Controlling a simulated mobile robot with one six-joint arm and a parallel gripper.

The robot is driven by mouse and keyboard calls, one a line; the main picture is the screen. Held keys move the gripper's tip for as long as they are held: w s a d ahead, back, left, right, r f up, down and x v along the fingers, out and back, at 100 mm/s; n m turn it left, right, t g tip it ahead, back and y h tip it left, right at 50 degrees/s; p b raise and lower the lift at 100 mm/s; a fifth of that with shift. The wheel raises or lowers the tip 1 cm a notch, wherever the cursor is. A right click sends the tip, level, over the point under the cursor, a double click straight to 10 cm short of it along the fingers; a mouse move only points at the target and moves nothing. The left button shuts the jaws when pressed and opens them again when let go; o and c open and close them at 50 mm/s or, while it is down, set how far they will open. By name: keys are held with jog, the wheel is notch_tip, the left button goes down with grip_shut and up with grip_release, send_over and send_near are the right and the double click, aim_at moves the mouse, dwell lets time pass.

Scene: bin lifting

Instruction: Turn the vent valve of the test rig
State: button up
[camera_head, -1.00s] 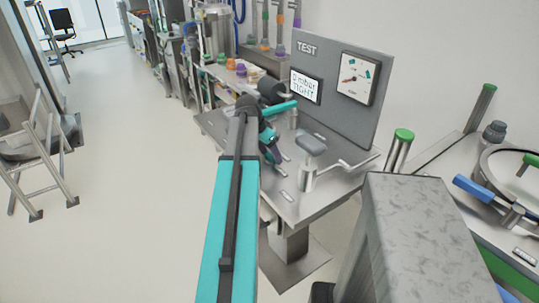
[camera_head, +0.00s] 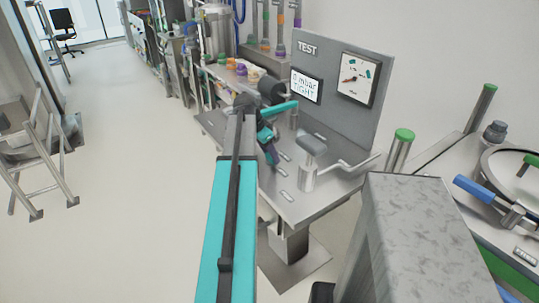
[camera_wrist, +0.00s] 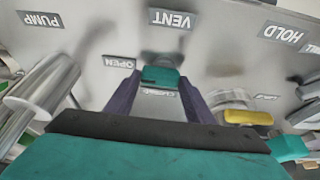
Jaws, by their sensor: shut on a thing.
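The vent valve's teal handle (camera_wrist: 162,76) shows in the wrist view below the VENT label (camera_wrist: 172,19), which reads upside down. My gripper (camera_wrist: 158,90) has its two purple fingers on either side of the handle and is shut on it. An OPEN label (camera_wrist: 119,63) lies left of the fingers; another label between them is partly hidden. In the head view my gripper (camera_head: 267,143) is low over the left part of the test rig's bench (camera_head: 335,194). The valve itself is hard to make out there.
A grey upright post with a lever (camera_head: 310,165) stands right of my gripper. A yellow handle (camera_wrist: 248,116) is close on the right in the wrist view.

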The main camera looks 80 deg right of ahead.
jog(key=o, duration=1.1)
jog(key=shift+c, duration=0.2)
jog(key=b+v, duration=0.1)
jog(key=v, duration=1.2)
jog(key=shift+w+r+b, duration=0.2)
jog(key=shift+r+b, duration=0.15)
jog(key=shift+b, duration=0.05)
jog(key=shift+a, duration=0.1)
